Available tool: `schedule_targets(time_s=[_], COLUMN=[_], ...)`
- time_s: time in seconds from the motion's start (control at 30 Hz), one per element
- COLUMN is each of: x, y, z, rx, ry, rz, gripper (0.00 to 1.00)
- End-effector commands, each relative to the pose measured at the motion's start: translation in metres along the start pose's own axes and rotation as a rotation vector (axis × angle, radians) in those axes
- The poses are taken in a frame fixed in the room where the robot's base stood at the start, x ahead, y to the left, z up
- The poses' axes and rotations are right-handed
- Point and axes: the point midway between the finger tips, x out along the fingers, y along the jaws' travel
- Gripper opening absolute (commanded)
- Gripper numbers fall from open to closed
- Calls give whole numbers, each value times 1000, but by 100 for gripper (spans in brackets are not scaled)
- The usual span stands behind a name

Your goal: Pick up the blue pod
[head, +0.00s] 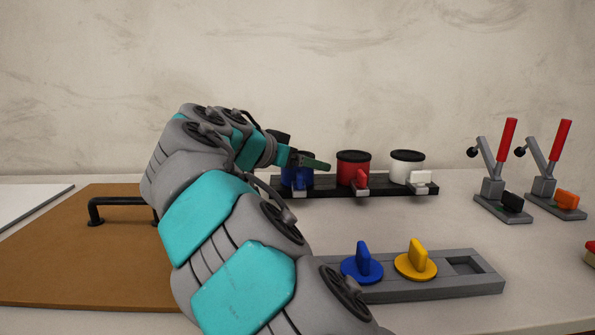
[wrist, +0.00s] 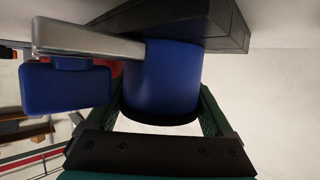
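The blue pod, a blue cylinder with a black lid (head: 297,182), stands at the left end of a black rack (head: 340,192), partly hidden by my gripper (head: 310,161). In the wrist view, which looks upside down, the blue pod (wrist: 160,85) fills the middle. A metal bar with a blue block (wrist: 65,88) lies across its near left side. My green fingers are spread on either side of the pod, close to its walls. I see a thin gap on the right; contact on the left cannot be told.
Red (head: 353,168) and white (head: 406,165) canisters stand right of the pod on the rack. A grey base with a blue knob (head: 362,268) and yellow knob (head: 416,264) lies in front. Two red-handled toggle clamps (head: 490,185) stand right. A brown board (head: 80,260) lies left.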

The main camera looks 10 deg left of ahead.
Motion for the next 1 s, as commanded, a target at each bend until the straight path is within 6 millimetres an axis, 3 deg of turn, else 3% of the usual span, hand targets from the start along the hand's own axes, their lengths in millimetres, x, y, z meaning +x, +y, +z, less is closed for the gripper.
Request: schedule_targets(time_s=[0.07, 0.57, 1.0], x=[0, 0, -4], y=[0, 0, 0], z=[0, 0, -10], rx=[0, -1, 0], ry=[0, 0, 1], rz=[0, 0, -1], gripper=[66, 10, 8])
